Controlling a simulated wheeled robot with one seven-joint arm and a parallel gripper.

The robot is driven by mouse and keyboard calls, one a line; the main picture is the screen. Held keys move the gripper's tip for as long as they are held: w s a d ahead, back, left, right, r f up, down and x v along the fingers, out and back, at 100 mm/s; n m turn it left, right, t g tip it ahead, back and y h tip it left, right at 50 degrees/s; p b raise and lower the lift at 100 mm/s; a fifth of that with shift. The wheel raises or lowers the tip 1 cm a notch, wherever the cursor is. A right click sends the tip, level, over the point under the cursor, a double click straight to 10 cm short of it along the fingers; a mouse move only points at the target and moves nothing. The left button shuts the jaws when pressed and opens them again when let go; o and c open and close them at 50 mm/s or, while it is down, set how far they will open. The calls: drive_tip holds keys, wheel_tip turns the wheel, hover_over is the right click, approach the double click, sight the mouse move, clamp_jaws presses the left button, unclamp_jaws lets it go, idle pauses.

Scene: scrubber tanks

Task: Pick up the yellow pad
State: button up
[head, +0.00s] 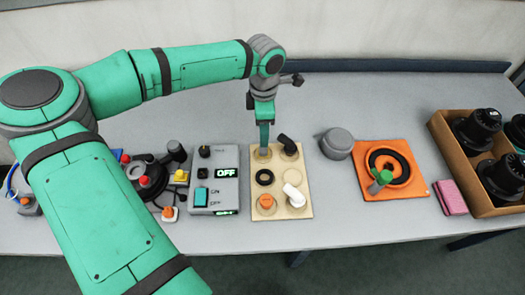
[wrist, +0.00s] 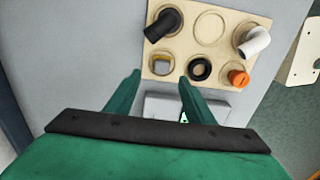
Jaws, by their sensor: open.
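A wooden board (head: 304,208) lies on the table and also shows in the wrist view (wrist: 226,92). In its near corner place in the wrist view sits a small yellow and grey piece (wrist: 161,63), which looks like the yellow pad. My gripper (head: 264,143) points down above the board's far left place in the head view and mostly hides that piece there. In the wrist view my gripper (wrist: 158,87) is open, with its fingers spread and the piece ahead of the gap, apart from both. Nothing is between the fingers.
Around it on the board are a black elbow (wrist: 161,27), a white elbow (wrist: 254,41), a black ring (wrist: 199,69) and an orange cap (wrist: 238,77). A switch box (head: 215,178) stands left. Right are a grey cap (head: 337,142), an orange mat (head: 365,180) and a pink pad (head: 450,197).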

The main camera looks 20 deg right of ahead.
sight(263, 149)
drive_tip(key=f, duration=0.7)
drive_tip(key=shift+s+f, duration=0.2)
drive_tip(key=shift+f, duration=0.15)
drive_tip(key=shift+a, duration=0.15)
drive_tip(key=c, duration=1.1)
